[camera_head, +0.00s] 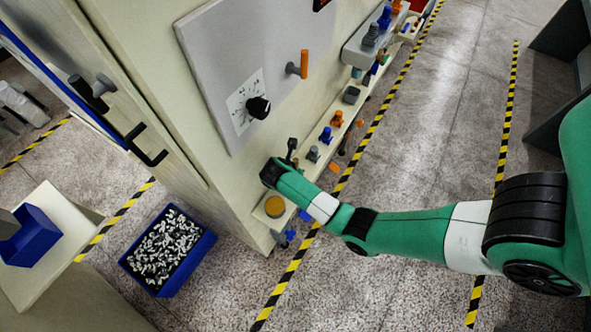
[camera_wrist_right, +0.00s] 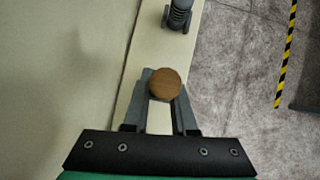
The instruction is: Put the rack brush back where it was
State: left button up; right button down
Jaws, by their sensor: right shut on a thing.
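My right gripper (camera_head: 291,152) is beside the cream machine front, above the narrow ledge of small parts. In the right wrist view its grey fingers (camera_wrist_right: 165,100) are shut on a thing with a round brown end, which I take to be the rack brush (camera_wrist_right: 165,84). The brown end faces the camera and hides the rest of it. In the head view the brush is too small and dark to make out clearly. My left gripper is not in view.
The ledge (camera_wrist_right: 154,52) holds a dark ribbed part (camera_wrist_right: 178,14) ahead of the gripper. A blue bin (camera_head: 168,250) of metal pieces sits on the floor. An orange handle (camera_head: 304,64) sticks out from the panel.

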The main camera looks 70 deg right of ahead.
jog(key=shift+f, duration=0.2)
jog(key=c, duration=0.7)
grip_release()
jog(key=shift+r, duration=0.35)
jog(key=p+v, duration=0.3)
jog(key=v, duration=0.9)
jog(key=shift+r, duration=0.3)
